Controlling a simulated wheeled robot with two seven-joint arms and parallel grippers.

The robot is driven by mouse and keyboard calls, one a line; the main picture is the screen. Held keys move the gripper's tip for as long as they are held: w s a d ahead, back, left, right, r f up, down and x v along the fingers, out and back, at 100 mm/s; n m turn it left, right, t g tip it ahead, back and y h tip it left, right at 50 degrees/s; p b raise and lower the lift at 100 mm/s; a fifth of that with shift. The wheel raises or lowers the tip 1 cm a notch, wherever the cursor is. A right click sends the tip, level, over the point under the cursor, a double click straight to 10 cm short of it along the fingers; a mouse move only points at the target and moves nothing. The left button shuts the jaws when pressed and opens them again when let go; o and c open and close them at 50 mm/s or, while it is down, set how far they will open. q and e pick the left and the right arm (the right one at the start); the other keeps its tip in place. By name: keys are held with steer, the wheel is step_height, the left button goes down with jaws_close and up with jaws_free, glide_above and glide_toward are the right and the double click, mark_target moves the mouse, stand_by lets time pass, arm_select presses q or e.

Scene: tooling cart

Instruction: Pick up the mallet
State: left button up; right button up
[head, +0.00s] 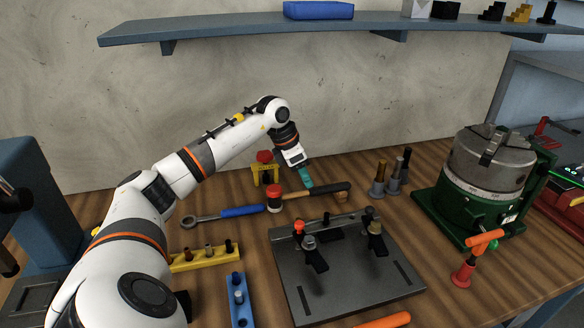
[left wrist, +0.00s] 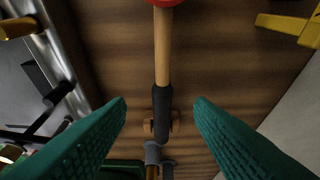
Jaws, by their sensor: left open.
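The mallet (head: 297,196) lies on the wooden bench top, with a red head at left, a wooden shaft and a black grip toward the right. In the left wrist view its black grip (left wrist: 161,98) runs up the middle, with the red head cut off at the top edge. My left gripper (head: 306,180) is open above the handle. In the left wrist view its teal fingers (left wrist: 160,108) are spread either side of the grip, apart from it. A small brown piece (head: 341,197) sits by the grip's end. My right gripper is not in view.
A blue-handled wrench (head: 240,211) lies left of the mallet head. A yellow stand with a red top (head: 265,172) is behind. Tool holders (head: 378,182) stand right of the grip. A grey fixture plate (head: 345,283) is in front; a green-based chuck (head: 490,165) is farther right.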

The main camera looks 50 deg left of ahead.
mark_target(312, 189)
arm_select(q)
steer(key=shift+x, duration=1.25)
steer(key=shift+w+d+f+p, duration=0.1)
steer(key=shift+w+f+p, duration=0.25)
steer(key=shift+f, duration=0.2)
steer(key=p+x, duration=0.1)
steer(key=x, duration=0.2)
steer(key=shift+w+f, duration=0.1)
steer(key=shift+f, duration=0.15)
steer(key=shift+w+d+f, duration=0.1)
steer(key=shift+w+f, duration=0.1)
steer(key=shift+f, duration=0.25)
steer(key=shift+s, duration=0.1)
steer(key=c, duration=0.3)
steer(key=shift+r, duration=0.1)
jaws_close()
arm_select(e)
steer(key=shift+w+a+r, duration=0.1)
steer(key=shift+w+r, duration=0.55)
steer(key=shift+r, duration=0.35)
